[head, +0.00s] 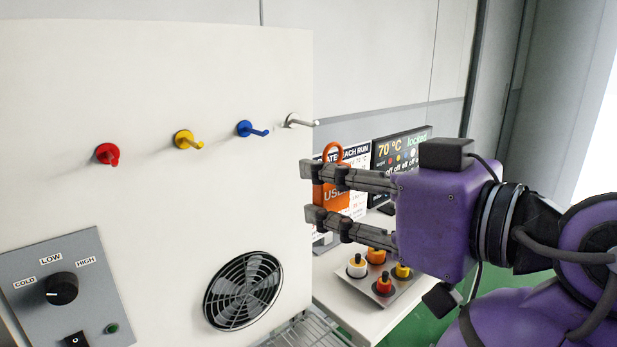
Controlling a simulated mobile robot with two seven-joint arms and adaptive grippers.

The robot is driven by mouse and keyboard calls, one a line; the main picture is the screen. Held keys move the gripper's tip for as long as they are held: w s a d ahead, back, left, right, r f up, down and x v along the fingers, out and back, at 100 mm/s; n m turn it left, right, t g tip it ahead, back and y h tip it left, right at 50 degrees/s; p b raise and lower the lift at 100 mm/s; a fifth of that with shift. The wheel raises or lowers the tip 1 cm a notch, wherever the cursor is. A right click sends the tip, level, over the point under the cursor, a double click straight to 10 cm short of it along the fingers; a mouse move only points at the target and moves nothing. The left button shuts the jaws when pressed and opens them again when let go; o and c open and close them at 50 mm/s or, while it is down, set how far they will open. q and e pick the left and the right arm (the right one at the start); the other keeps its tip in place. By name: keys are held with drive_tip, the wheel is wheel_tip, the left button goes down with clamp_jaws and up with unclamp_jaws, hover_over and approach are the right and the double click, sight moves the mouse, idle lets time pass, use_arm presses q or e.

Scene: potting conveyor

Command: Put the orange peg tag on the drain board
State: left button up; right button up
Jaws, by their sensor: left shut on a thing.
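The orange peg tag (330,197), with a loop at its top and white lettering, is held in my left gripper (314,193). The gripper is shut on it, and the fingers cover part of the tag. It is in the air by the right edge of the white cabinet, below the grey peg. A slatted metal rack (305,331), which may be the drain board, shows in part at the bottom edge, below the tag. My right gripper is not in view.
The white cabinet panel (190,240) carries red (107,154), yellow (188,140), blue (250,129) and grey (299,121) pegs, a fan grille (243,291) and a control plate (68,292). Right of it, a tray (372,299) of small capped bottles and a screen (403,160) stand on a white table.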

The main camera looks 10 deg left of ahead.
use_arm(q)
drive_tip(key=shift+s+d+r, duration=0.15)
drive_tip(key=shift+s+d, duration=0.1)
drive_tip(key=shift+d, duration=0.15)
drive_tip(key=w+d+r+m+t+h, duration=0.4)
drive_tip(key=w+h, duration=0.1)
drive_tip(key=w, duration=0.2)
drive_tip(key=w+a+f+m+t+h+p, duration=0.2)
drive_tip(key=w+a+f+m+h, duration=0.1)
drive_tip(key=w+f+m+h, duration=0.25)
drive_tip(key=s+a+f+p, duration=0.1)
drive_tip(key=s+a+f, duration=0.2)
drive_tip(key=a+f, duration=0.2)
drive_tip(key=s+a+f+h+p, duration=0.1)
drive_tip(key=s+a+f, duration=0.2)
drive_tip(key=f, duration=0.6)
drive_tip(key=s+a+f+h+p, duration=0.1)
drive_tip(key=s+a+f, duration=0.2)
drive_tip(key=a+f, duration=0.3)
drive_tip(key=shift+s+a+f+m+p, duration=0.35)
drive_tip(key=shift+a+f+m, duration=0.1)
drive_tip(key=shift+f, duration=0.4)
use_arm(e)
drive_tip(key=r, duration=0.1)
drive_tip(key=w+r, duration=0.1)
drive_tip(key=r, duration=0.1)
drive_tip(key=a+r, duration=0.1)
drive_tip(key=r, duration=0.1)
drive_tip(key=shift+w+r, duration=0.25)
